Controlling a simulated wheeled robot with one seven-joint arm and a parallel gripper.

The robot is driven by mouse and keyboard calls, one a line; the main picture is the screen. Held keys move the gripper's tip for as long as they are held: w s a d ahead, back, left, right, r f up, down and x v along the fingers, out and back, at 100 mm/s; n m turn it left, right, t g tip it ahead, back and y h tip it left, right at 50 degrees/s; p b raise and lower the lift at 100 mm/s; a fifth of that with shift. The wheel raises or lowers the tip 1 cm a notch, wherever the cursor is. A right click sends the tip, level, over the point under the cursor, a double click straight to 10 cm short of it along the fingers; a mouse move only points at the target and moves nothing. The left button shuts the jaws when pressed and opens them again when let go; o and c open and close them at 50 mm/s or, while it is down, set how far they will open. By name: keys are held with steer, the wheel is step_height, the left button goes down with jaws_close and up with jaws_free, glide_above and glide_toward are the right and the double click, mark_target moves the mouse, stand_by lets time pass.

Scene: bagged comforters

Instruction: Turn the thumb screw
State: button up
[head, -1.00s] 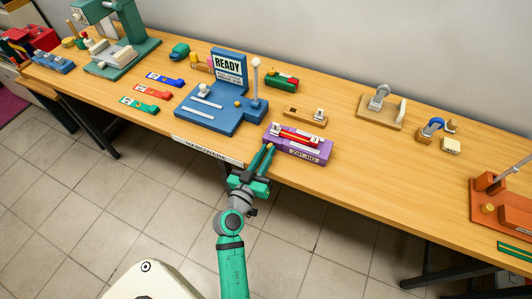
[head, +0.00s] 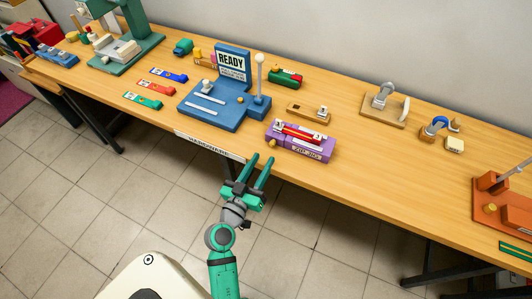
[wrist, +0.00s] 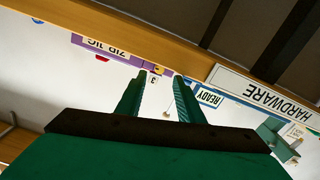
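The purple zip jig (head: 300,147) sits at the table's front edge, with a red piece (head: 300,133) and white blocks on top. A small yellow-orange knob (head: 272,143) on its left end looks like the thumb screw. My gripper (head: 262,157) is open and empty in front of the table edge, below and left of the jig, apart from the knob. In the wrist view the two green fingers (wrist: 160,77) stand apart with nothing gripped. The jig's purple side (wrist: 88,40) shows there upside down, upper left. The knob is too small there to make out clearly.
A blue station with a READY sign (head: 232,60) and a white-tipped post (head: 260,75) stands left of the jig. A wooden block (head: 308,113) lies behind it. A hardware label (head: 208,145) runs along the table edge.

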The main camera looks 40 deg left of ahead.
mark_target(271, 145)
steer(key=shift+v, duration=2.6)
steer(key=w+a+m, duration=0.1)
steer(key=w, duration=0.2)
steer(key=w+m, duration=0.2)
steer(key=w, duration=0.2)
steer(key=w+a+m, duration=0.1)
steer(key=w, duration=0.3)
steer(key=shift+a, duration=0.3)
jaws_close()
